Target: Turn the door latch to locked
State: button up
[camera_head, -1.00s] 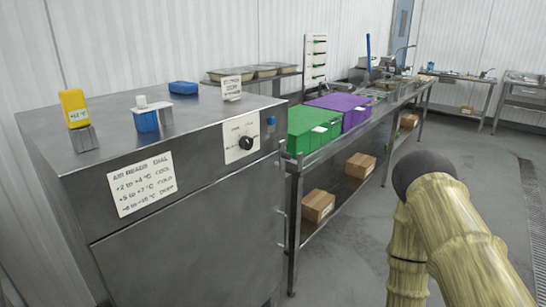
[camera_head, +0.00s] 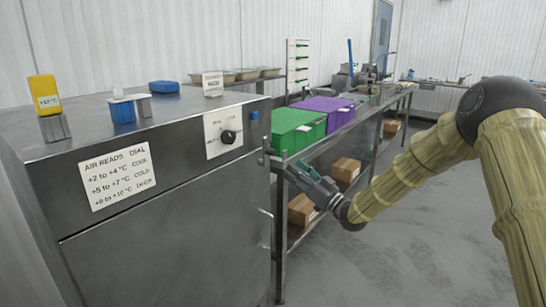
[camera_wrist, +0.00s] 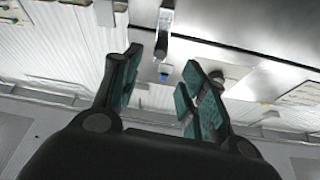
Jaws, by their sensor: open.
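The steel cabinet (camera_head: 165,215) stands at the left with its door closed. The door latch looks like a small metal piece (camera_head: 267,151) at the door's upper right edge. In the wrist view, a metal bar (camera_wrist: 164,32), likely this latch, stands beyond and between the fingertips. My gripper (camera_head: 286,168) is open and empty, just right of the latch in the head view. In the wrist view, my gripper (camera_wrist: 162,62) has both teal-padded fingers spread. I cannot tell whether either finger touches the latch, nor which way it is turned.
A black dial (camera_head: 228,137) and a blue button (camera_head: 254,115) are on the cabinet front, close to the latch. A steel table (camera_head: 350,128) holding green bins (camera_head: 290,130) and a purple bin (camera_head: 318,108) stands right behind my gripper. Boxes (camera_head: 345,170) sit on its lower shelf.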

aim_at(274, 154)
jog(key=p+x, duration=0.1)
jog(key=x, duration=1)
jog(key=shift+d+r, duration=0.1)
